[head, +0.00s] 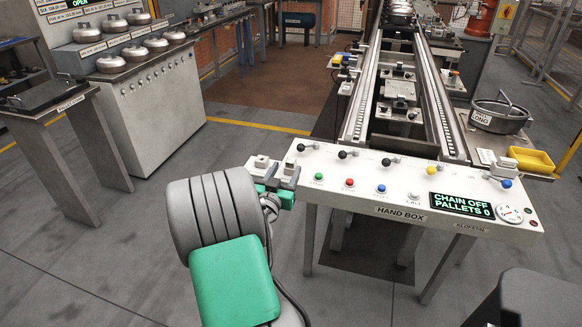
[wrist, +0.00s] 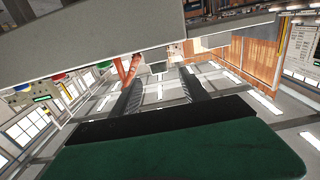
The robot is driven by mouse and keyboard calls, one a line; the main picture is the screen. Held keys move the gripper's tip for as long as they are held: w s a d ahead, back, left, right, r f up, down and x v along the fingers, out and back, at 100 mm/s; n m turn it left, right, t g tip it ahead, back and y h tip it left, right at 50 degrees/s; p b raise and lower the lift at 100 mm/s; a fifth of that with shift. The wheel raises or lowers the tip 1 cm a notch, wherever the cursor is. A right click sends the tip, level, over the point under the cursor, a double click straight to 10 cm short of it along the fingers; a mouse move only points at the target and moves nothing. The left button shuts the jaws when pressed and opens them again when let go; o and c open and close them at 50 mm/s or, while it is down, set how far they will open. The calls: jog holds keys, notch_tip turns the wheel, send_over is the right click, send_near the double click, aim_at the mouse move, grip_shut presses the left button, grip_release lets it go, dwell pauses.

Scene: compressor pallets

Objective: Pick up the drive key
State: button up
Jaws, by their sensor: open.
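I cannot make out a drive key for certain in either view. My gripper (head: 275,174) is at the left end of the white hand box panel (head: 330,163), with its two grey fingers apart. In the wrist view its dark fingers (wrist: 158,94) stand apart, with no object clearly held between them. An orange forked shape (wrist: 128,69) shows beyond them, too unclear to name.
The panel carries several levers, buttons and a lit display (head: 462,206) reading "CHAIN OFF PALLETS 0". The conveyor (head: 440,100) runs away behind it. A round pan (head: 499,117) and yellow tray (head: 532,160) are at right. A grey cabinet (head: 160,100) stands left; floor between is clear.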

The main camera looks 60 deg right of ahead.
aim_at(289, 163)
jog(key=d, duration=0.3)
jog(key=d+p, duration=0.1)
jog(key=d, duration=0.1)
jog(key=shift+w+d+f, duration=0.15)
jog(key=shift+w+d, duration=0.05)
jog(key=shift+w, duration=0.2)
jog(key=shift+c, duration=0.2)
grip_shut()
